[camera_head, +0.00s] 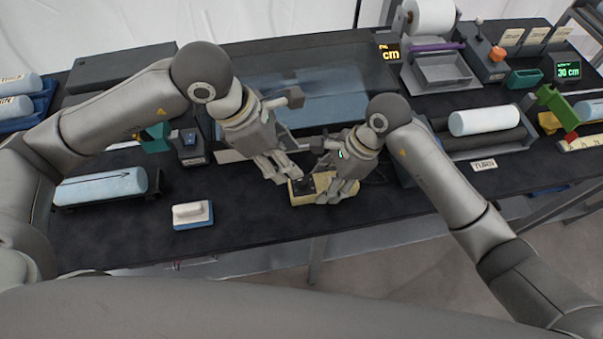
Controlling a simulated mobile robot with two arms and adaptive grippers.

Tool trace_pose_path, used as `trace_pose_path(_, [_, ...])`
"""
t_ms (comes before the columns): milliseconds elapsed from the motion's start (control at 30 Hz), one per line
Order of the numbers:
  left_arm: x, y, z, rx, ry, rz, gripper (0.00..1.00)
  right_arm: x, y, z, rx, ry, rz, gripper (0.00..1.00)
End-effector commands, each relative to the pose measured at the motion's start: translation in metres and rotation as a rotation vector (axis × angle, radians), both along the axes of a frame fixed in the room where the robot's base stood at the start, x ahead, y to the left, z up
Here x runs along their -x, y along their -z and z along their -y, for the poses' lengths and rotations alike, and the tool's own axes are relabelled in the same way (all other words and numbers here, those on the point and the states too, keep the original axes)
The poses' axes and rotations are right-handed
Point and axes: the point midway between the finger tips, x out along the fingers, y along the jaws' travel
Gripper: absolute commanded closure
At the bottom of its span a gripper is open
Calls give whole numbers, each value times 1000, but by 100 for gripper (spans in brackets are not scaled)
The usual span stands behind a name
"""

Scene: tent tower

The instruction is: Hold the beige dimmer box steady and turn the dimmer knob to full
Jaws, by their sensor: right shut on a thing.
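The beige dimmer box (297,198) lies on the dark table near its front edge, in the middle of the head view. A dark part shows on its top, but I cannot make out the knob's setting. My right gripper (338,194) is at the box's right end and is shut on it, hiding that end. My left gripper (281,177) hangs just above and left of the box, pointing down. Its fingers look apart from the box, but their gap is too small to judge.
A white block on a blue base (192,214) and a pale blue roll on a dark cradle (100,187) are at the left. A clear-sided case (330,85) stands behind the grippers. The table front between block and box is free.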

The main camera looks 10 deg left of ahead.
Motion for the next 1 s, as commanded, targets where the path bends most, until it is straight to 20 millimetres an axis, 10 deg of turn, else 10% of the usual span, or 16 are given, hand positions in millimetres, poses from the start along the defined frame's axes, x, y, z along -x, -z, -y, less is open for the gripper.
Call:
trace_pose_path(400, [-7, 69, 28, -1, 0, -3, 56, 0, 0, 0, -1, 0, 1, 81])
trace_pose_path(833, [-8, 78, 31, -1, 0, 1, 56, 0, 0, 0, -1, 0, 1, 81])
trace_pose_path(1000, [-8, 78, 31, -1, 0, 1, 76, 0, 0, 0, -1, 0, 1, 81])
